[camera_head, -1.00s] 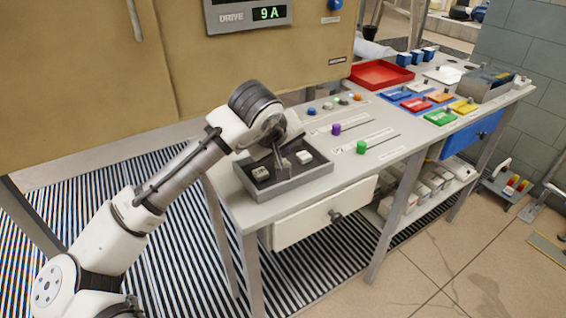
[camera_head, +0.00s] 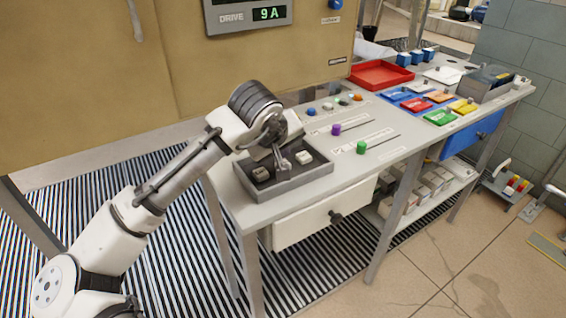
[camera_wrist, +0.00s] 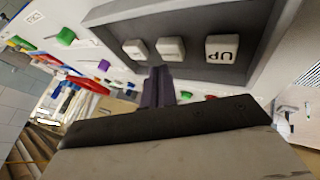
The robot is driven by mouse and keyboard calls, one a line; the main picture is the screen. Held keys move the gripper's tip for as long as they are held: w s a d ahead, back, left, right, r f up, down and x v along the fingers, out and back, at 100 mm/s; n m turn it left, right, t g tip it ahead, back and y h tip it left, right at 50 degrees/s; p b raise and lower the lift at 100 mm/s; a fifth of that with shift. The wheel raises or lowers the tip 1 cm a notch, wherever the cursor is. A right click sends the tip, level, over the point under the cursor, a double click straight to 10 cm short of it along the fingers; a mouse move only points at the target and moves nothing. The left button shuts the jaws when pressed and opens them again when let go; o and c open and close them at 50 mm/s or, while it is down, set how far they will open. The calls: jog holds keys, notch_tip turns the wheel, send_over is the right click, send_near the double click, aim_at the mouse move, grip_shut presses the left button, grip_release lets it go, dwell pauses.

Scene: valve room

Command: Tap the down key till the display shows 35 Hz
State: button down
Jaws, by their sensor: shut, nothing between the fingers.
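The drive display (camera_head: 269,13) reads "9 A" in green on the cabinet. A grey key box (camera_head: 290,185) lies on the near end of the bench with three pale keys in a row. The wrist view shows the key marked UP (camera_wrist: 222,48) upside down at the right. Beside it are a middle key (camera_wrist: 170,48) and an end key (camera_wrist: 136,49); I cannot read their labels. My gripper (camera_head: 284,165) is shut and empty, pointing down over the middle of the box. In the wrist view its fingertips (camera_wrist: 158,70) are close to the middle key; contact cannot be told.
A red tray (camera_head: 381,74) and coloured plates are farther along the bench. A white drawer (camera_head: 318,217) is below.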

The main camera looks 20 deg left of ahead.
jog(key=shift+f, duration=0.15)
dwell(0.3)
jog(key=shift+f, duration=0.25)
jog(key=shift+f+b, duration=0.5)
jog(key=shift+b, duration=0.05)
dwell(0.5)
dwell(0.3)
jog(key=shift+r+p, duration=0.75)
jog(key=shift+r, duration=0.15)
jog(key=shift+r, duration=0.1)
notch_tip(320, 180, up, 5)
jog(key=p, duration=0.4)
dwell(0.5)
